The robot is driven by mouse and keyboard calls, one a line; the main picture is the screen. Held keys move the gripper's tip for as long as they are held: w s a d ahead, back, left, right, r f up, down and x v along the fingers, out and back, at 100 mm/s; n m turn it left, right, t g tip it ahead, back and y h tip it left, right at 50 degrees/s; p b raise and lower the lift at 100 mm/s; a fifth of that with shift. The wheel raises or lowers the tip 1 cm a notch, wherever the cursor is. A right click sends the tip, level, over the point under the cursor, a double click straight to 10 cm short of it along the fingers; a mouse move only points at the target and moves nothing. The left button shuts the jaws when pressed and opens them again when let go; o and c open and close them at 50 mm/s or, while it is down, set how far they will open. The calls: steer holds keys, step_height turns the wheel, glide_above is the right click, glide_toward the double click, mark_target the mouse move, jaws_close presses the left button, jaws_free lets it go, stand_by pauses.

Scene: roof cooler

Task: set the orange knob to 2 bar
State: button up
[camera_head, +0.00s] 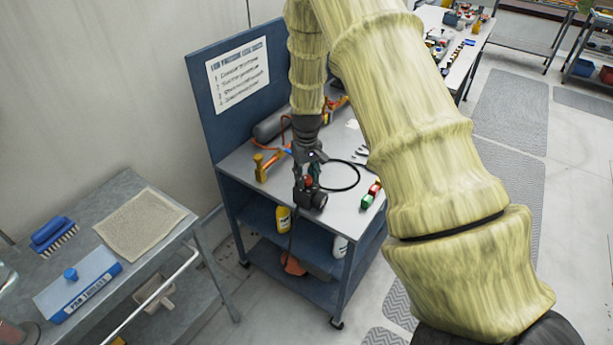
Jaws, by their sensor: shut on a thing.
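My gripper (312,170) hangs over the front part of a blue workbench cart, pointing down. It is shut on what looks like the small orange-red knob (308,182) on top of a dark device. The black device (316,200) with a round face stands at the front edge of the bench top. The fingers partly hide the knob. Its scale and setting are too small to read.
The grey bench top (238,165) also holds an orange-yellow fitting (262,168), a grey cylinder (272,125), a black hose loop (350,178) and a red-and-green item (370,196). A blue back panel (205,85) stands behind. A side table (125,190) is at left.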

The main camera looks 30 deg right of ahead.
steer(key=m, duration=0.8)
steer(key=shift+r, duration=0.1)
steer(key=m+p, duration=0.1)
steer(key=m, duration=0.3)
steer(key=shift+m, duration=2.1)
steer(key=shift+w, duration=0.1)
steer(key=o, duration=1.1)
steer(key=shift+c, duration=0.2)
steer(key=shift+r, duration=0.1)
